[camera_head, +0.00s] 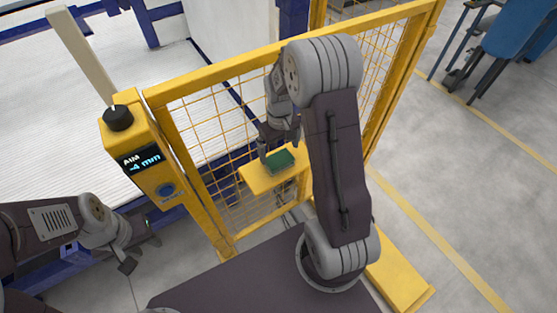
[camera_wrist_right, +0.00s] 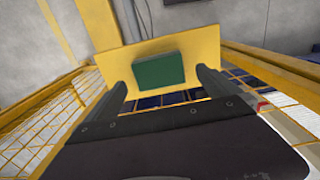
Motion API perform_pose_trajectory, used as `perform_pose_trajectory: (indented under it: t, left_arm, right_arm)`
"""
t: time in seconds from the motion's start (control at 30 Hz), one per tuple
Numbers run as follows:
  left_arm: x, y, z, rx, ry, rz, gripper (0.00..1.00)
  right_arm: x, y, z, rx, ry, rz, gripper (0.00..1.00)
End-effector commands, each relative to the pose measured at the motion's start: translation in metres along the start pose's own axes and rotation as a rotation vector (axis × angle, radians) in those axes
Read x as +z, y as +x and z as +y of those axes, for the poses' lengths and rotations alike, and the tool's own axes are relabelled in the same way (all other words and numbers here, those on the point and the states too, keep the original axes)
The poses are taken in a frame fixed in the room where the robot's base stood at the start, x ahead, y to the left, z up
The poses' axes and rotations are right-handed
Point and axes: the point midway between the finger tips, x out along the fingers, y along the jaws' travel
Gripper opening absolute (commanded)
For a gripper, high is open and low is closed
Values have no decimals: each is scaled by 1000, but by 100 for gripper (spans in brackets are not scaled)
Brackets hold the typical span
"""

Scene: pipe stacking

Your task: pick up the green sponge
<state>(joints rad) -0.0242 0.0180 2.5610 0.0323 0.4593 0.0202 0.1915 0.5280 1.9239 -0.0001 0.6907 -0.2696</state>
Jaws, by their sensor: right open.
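The green sponge (camera_head: 278,161) lies on a small yellow shelf (camera_head: 257,181) on the yellow mesh fence. In the right wrist view the sponge (camera_wrist_right: 160,71) is a dark green block in front of the yellow plate, ahead of and between the two fingers. My right gripper (camera_head: 279,150) is open at the sponge, one finger to each side in the head view. I cannot tell whether the fingers touch it. My left gripper (camera_head: 142,247) is at the lower left, far from the sponge and empty; its jaw opening is hard to make out.
The yellow fence (camera_head: 215,72) stands close around the shelf. A yellow post with a black knob and a display (camera_head: 141,158) stands left of the shelf. A blue chair (camera_head: 520,45) is far at the upper right.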

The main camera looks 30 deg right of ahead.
Motion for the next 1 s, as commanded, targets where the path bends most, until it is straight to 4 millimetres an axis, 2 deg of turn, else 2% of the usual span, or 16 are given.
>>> perform_pose_trajectory:
  t: [0.07,0.27,0.5,0.77,0.97,1.0]
  left_arm:
    - [0,0,0,0,0,0,36]
    - [0,-1,0,0,0,1,36]
    - [-1,-2,0,0,0,0,36]
    - [-1,-2,0,0,0,1,36]
    - [-1,-2,0,0,0,1,36]
    - [-1,-2,0,0,0,0,36]
  right_arm:
    - [0,10,0,-1,0,-2,100]
    - [0,20,-1,-1,0,-2,100]
    - [-1,61,-2,-1,-1,-3,100]
    - [-2,66,-2,0,0,1,100]
    - [-2,66,-2,0,0,1,47]
    - [-2,65,-2,0,0,1,47]
